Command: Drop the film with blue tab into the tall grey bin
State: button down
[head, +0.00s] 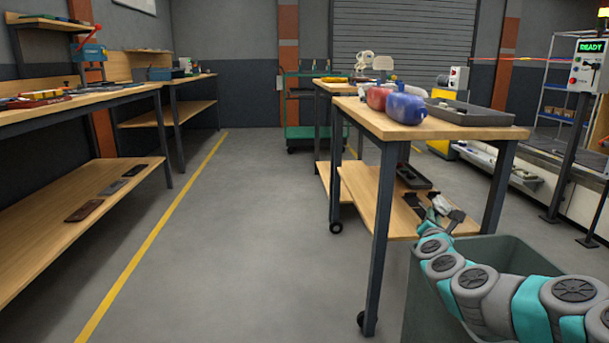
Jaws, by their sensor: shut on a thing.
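The tall grey bin (423,302) stands open at the lower right, beside the wooden cart, partly hidden by my arm. My arm reaches across above it. My gripper (441,208) is small in view, beyond the bin's far rim, near the cart's lower shelf. It is shut on a small pale thing, which I take to be the film. The blue tab cannot be made out, and the fingers hide part of the thing.
The wooden cart (440,122) carries a red bottle (377,98), a blue bottle (405,108) and a grey tray (476,112). A dark tray (413,176) lies on its lower shelf. Workbenches line the left. The floor between is clear.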

jog(key=s+d+f+m+g+h+b, duration=0.25)
jog(key=s+d, duration=0.25)
jog(key=d, duration=0.4)
jog(key=s+d+f+m+g+h+b, duration=0.1)
jog(key=s+d+m+h+b, duration=0.3)
jog(key=d, duration=0.6)
jog(key=shift+s+a+f+n+y+p, duration=0.1)
jog(key=shift+s+f+n, duration=0.25)
jog(key=shift+f, duration=0.55)
jog(key=shift+s+d+f+n+y+p, duration=0.15)
jog(key=shift+f+n, duration=0.25)
jog(key=shift+f, duration=0.55)
jog(key=shift+s+a+f+n+y+p, duration=0.15)
jog(key=shift+f+n, duration=0.25)
jog(key=shift+f, duration=0.5)
jog(key=c, duration=0.9)
grip_release()
jog(key=shift+c, duration=0.2)
